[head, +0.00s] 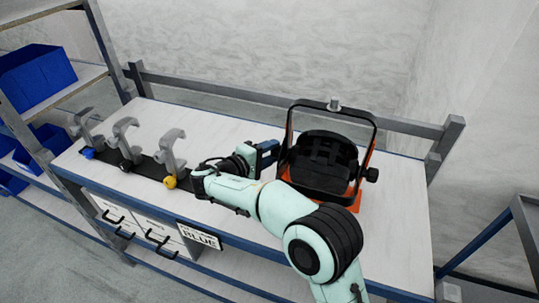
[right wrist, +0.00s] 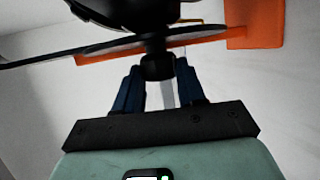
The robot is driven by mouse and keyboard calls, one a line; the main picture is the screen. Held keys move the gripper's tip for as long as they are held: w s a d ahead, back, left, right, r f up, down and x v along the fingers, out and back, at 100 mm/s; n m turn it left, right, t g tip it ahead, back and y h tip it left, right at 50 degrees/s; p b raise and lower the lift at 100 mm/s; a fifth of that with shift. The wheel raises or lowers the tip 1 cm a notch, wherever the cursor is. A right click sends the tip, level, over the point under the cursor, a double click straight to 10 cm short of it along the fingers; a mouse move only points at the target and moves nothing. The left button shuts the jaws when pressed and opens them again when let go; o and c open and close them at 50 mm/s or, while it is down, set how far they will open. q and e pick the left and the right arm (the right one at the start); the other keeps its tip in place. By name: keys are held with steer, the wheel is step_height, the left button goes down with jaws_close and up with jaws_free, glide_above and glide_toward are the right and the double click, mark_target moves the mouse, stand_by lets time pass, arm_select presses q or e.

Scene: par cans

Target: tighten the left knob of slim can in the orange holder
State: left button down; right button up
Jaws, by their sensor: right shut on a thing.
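The slim can (head: 318,158) is black and sits in the orange holder (head: 352,196) on the right part of the bench, under a dark upright frame. My right gripper (head: 272,152) reaches the can's left side. In the right wrist view its blue fingers are shut on the dark left knob (right wrist: 158,68), one on each side. In the head view the gripper hides this knob. The can's right knob (head: 372,174) is in plain view. The black can body and orange parts of the holder (right wrist: 245,25) show above the fingers. My left gripper is not in view.
Several grey clamps stand in a row on a black strip at the left, with blue, black and yellow knobs; the nearest is the yellow-knobbed clamp (head: 172,155). A rail (head: 240,95) runs along the bench's back. The bench's right end is clear.

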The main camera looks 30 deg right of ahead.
steer(key=o, duration=1.1)
steer(key=shift+c, duration=0.2)
steer(key=v, duration=1.3)
steer(key=shift+r, duration=0.2)
steer(key=shift+a, duration=0.15)
